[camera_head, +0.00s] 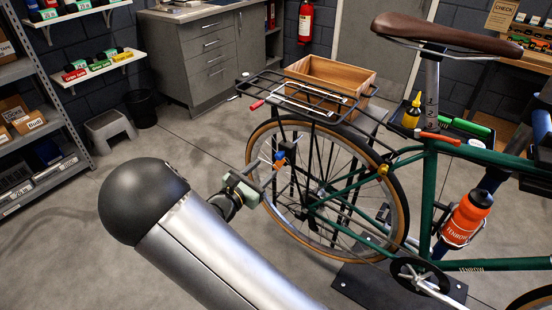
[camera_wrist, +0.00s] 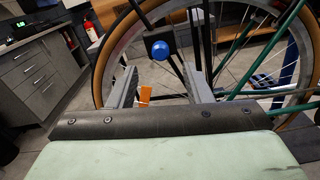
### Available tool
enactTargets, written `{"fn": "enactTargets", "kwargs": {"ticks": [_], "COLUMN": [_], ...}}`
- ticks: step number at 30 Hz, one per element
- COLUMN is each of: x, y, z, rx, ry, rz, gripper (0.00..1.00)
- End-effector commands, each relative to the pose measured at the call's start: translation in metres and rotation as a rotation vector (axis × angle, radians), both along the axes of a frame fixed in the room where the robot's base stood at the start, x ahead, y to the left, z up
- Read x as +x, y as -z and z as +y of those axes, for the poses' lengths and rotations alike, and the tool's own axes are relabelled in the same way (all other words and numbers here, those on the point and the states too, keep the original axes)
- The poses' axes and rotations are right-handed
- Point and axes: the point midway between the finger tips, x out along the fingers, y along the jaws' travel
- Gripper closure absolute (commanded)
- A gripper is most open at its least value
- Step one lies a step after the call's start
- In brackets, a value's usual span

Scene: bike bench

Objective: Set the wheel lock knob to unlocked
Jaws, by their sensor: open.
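A round blue knob (camera_wrist: 160,49) sits on a dark plate in front of the rear wheel in the wrist view; it looks like the wheel lock knob. In the head view a small blue part (camera_head: 280,156) shows beside the rear wheel (camera_head: 345,190), just past my gripper (camera_head: 268,167). In the wrist view my gripper (camera_wrist: 160,76) is open, with one finger on each side below the knob and nothing between them at the tips. The knob is ahead of the fingers and appears untouched. An orange tab (camera_wrist: 145,95) shows near the left finger. No lock marking is readable.
The green bike (camera_head: 430,190) stands on a dark base plate (camera_head: 350,285). A rear rack (camera_head: 305,95) with a wooden crate (camera_head: 330,82) overhangs the wheel. A grey stool (camera_head: 110,132) and a bin (camera_head: 141,108) stand at the left. The floor left of the wheel is clear.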

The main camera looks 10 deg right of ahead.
Motion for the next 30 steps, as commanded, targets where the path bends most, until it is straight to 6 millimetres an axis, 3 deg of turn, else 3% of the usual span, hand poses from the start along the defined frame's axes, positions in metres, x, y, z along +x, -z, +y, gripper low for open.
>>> {"fn": "enactTargets", "kwargs": {"ticks": [3,9,23,28,30], "x": [0.016,0.037,0.046,0.046,0.046], "y": [0.000,0.000,0.000,0.000,0.000], "z": [-0.021,-0.043,-0.053,-0.053,-0.053], "rx": [0.000,-0.001,0.002,0.002,0.002], "ry": [0.004,0.002,0.001,0.001,0.001], "rz": [0.000,0.000,0.000,0.000,0.000], "gripper": [0.55,0.55,0.55,0.99,1.00]}}
